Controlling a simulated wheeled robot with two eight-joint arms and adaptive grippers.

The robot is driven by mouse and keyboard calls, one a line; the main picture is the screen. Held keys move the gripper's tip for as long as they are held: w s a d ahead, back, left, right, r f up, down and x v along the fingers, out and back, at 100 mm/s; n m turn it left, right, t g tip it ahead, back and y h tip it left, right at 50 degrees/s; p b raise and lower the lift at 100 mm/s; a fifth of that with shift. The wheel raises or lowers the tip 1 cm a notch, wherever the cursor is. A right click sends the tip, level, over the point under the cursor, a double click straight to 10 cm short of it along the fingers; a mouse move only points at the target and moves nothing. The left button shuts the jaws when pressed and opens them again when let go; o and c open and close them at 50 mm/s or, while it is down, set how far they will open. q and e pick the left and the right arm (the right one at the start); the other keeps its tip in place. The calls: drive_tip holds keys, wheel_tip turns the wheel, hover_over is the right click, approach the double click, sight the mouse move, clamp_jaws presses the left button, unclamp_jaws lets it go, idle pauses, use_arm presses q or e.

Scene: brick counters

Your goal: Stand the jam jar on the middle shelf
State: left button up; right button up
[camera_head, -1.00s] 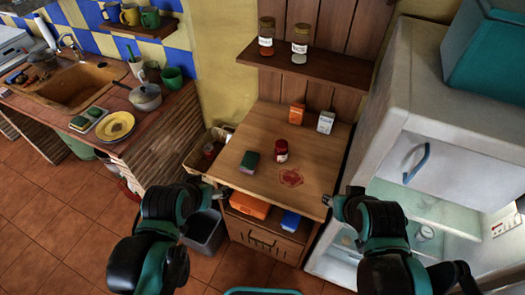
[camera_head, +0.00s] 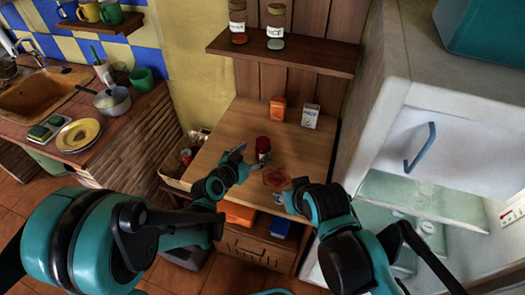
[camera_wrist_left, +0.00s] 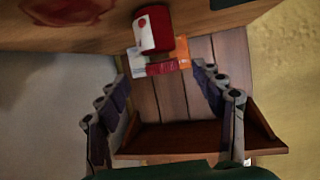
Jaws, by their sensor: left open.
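The jam jar (camera_head: 263,146), with a red lid and pale label, stands upright on the wooden worktop; it shows upside down in the left wrist view (camera_wrist_left: 152,32). My left gripper (camera_head: 245,160) is open and empty just left of the jar, and its fingers (camera_wrist_left: 159,72) point towards it. The jar is not between the fingertips. My right gripper (camera_head: 288,193) is at the worktop's front edge, its jaws too small to read. A wooden shelf (camera_head: 300,60) above the worktop holds two labelled jars; a shelf also shows in the left wrist view (camera_wrist_left: 200,138).
An orange box (camera_head: 278,108) and a white box (camera_head: 310,115) stand behind the jar. A red stain (camera_head: 277,178) lies in front of it. A white fridge (camera_head: 375,110) stands to the right. The shelf has room right of its jars.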

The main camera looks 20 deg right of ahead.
sight(259, 146)
use_arm(q)
drive_tip(key=b+x, duration=0.2)
drive_tip(key=x, duration=0.5)
drive_tip(key=shift+w+r, duration=0.1)
drive_tip(key=shift+r, duration=0.1)
drive_tip(key=c, duration=1.5)
clamp_jaws()
drive_tip(key=shift+r, duration=0.1)
